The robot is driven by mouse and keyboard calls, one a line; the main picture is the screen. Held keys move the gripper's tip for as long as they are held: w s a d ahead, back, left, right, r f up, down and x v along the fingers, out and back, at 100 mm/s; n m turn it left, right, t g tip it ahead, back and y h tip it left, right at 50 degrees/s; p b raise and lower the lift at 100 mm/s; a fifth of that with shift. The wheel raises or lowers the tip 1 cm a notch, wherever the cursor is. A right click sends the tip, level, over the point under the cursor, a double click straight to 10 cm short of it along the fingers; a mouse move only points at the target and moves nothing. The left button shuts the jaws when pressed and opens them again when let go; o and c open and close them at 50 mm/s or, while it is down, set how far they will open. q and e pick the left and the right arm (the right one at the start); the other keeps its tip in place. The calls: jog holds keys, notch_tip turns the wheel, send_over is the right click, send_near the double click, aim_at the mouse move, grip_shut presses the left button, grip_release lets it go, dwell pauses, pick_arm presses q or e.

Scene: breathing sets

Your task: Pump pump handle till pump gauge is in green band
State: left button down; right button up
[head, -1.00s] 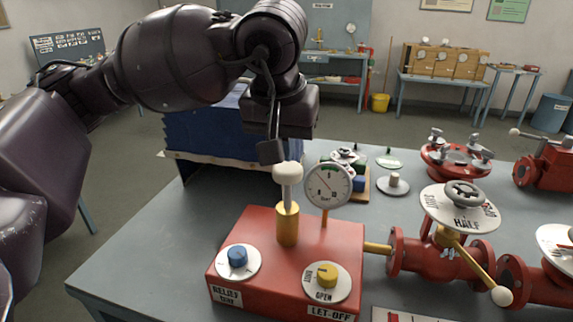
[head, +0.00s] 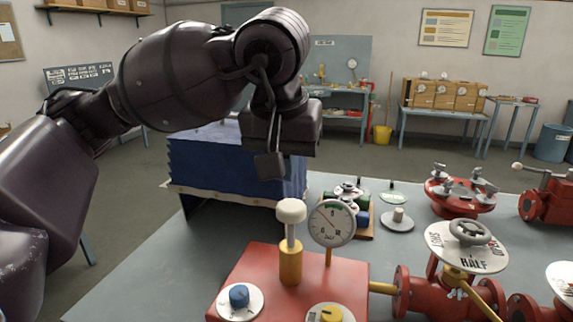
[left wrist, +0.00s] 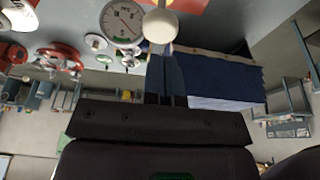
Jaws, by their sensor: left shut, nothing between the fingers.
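The pump is a red box (head: 262,268) on the table, with a brass cylinder (head: 290,262). The pump handle, a rod with a white knob (head: 291,210), stands raised above it. The pump gauge (head: 332,223) is a round white dial behind and right of the handle, with a green band at its top. Its thin needle slants from upper left to lower right; its exact reading is too small to tell. My left gripper (head: 270,166) is shut and empty, just above and left of the knob. The left wrist view shows the knob (left wrist: 160,26) just beyond the fingers. My right gripper is out of view.
A blue relief knob (head: 239,295) and a yellow let-off knob (head: 331,315) sit on the box. A red valve (head: 466,247) with a handwheel stands to the right. A blue-sided bin (head: 235,165) is behind. The table left of the pump is clear.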

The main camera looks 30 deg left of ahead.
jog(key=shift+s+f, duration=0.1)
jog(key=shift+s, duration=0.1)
pick_arm(q)
notch_tip(320, 180, up, 8)
jog(key=p, duration=0.4)
send_over(292, 205)
jog(key=s, duration=0.4)
jog(key=shift+w+d+f, duration=0.15)
jog(key=shift+w+d, duration=0.1)
jog(key=shift+d, duration=0.2)
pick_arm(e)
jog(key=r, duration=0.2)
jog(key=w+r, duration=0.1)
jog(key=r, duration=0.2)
pick_arm(q)
jog(key=x, duration=0.4)
jog(key=p+x, duration=0.1)
jog(key=x, duration=0.7)
jog(key=shift+s+f, duration=0.2)
jog(key=shift+s, duration=0.05)
jog(key=shift+f, duration=0.85)
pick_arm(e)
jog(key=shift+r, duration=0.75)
